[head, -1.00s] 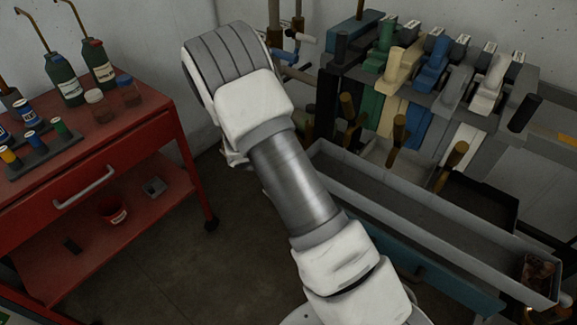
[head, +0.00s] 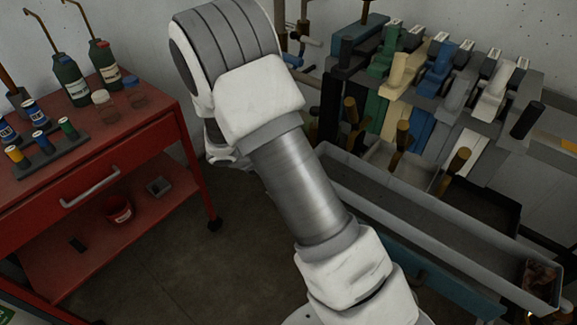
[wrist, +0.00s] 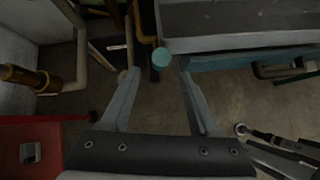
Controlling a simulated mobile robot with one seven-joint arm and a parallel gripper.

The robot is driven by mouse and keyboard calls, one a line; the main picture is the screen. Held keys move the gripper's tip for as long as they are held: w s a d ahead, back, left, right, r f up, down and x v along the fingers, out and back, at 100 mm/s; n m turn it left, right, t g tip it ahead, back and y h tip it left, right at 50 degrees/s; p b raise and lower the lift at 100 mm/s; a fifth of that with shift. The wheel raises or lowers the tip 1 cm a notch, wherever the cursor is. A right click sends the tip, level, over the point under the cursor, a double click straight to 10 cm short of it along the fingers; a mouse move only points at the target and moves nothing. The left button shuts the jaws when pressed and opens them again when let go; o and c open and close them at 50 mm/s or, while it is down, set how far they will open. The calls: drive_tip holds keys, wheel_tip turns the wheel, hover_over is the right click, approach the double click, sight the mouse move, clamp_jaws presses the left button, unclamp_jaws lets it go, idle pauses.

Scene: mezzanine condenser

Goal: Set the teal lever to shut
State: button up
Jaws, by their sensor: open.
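A round teal end, which looks like the grip of the teal lever (wrist: 161,57), shows in the wrist view, with a short dark part beside it. My gripper (wrist: 157,74) is open. Its two fingers stand apart, one to each side of the teal end in the picture, and neither clearly touches it. How far the teal end is from the fingertips in depth, I cannot tell. In the head view my own arm hides the gripper, and I cannot make out the teal lever there.
A red trolley (head: 110,170) with bottles stands at left. At right is a bank of coloured levers (head: 435,70) above a long grey trough (head: 430,215). Pipes (wrist: 82,50) run near the gripper in the wrist view. Floor (head: 200,270) is clear between trolley and trough.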

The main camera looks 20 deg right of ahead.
drive_tip(key=p+v, duration=0.1)
drive_tip(key=v, duration=0.8)
drive_tip(key=shift+s+a+r, duration=0.15)
drive_tip(key=shift+a+r, duration=0.05)
